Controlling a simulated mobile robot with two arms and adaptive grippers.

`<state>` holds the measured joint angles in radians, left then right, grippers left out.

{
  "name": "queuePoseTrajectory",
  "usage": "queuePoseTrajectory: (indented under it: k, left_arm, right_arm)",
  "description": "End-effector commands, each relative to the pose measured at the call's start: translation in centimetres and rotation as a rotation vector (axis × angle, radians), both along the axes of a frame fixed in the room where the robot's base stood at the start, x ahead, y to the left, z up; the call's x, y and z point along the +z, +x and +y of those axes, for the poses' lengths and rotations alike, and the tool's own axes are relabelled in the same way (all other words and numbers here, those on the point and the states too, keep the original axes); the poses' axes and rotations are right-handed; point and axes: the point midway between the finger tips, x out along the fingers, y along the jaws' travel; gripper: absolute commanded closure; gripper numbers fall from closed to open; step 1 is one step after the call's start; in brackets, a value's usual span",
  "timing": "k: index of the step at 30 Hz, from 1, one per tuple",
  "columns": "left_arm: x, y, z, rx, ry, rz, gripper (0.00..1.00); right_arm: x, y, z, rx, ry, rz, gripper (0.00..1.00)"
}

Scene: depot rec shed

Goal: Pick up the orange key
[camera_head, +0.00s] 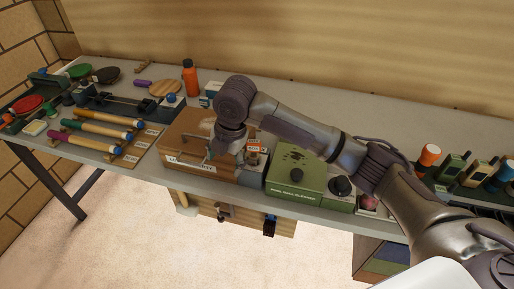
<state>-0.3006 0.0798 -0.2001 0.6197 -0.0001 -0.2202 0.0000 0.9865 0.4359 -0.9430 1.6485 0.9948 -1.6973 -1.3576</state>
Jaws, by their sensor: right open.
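My right arm reaches in from the right across the table. Its gripper (217,152) points down over the right part of a brown box (185,146) with a pale label on its front. The gripper is open, but its fingers are small and partly hidden by the wrist. I cannot clearly make out an orange key. Small orange marks (253,149) show on a pale item just right of the gripper; I cannot tell what they are. My left gripper is not in view.
The long grey table (330,122) holds a green box (296,176) right of the gripper. An orange bottle (190,78) stands behind. Several coloured-handled tools (90,130) and paddles lie left. Radios (450,166) and an orange-topped item (428,155) stand right. The table's back strip is mostly clear.

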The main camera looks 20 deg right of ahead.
Motion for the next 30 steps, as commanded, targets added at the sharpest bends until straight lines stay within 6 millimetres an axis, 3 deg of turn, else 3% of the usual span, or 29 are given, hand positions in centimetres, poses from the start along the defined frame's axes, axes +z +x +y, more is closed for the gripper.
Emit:
queuePoseTrajectory:
  k: [1,6,9,12,16,25,30]
  left_arm:
    - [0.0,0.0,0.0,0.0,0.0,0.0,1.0]
    - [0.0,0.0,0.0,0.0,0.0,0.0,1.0]
    - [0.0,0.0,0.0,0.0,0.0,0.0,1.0]
    - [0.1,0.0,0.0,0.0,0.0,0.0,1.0]
    - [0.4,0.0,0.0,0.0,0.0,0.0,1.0]
    - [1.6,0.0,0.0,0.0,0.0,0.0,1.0]
    - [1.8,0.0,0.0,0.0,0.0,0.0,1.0]
  right_arm:
    - [2.9,1.1,-1.4,0.077,-0.061,-0.021,0.27]
    - [9.1,1.9,-4.7,0.294,-0.205,-0.011,0.27]
    - [11.4,1.9,-6.0,0.364,-0.251,0.001,0.27]
    - [12.3,1.8,-6.6,0.4,-0.271,0.01,0.27]
    - [11.3,1.9,-6.8,0.41,-0.275,0.016,0.27]
    - [5.7,2.8,-7.2,0.407,-0.274,0.014,0.27]
    - [4.3,3.0,-7.2,0.407,-0.273,0.011,0.27]
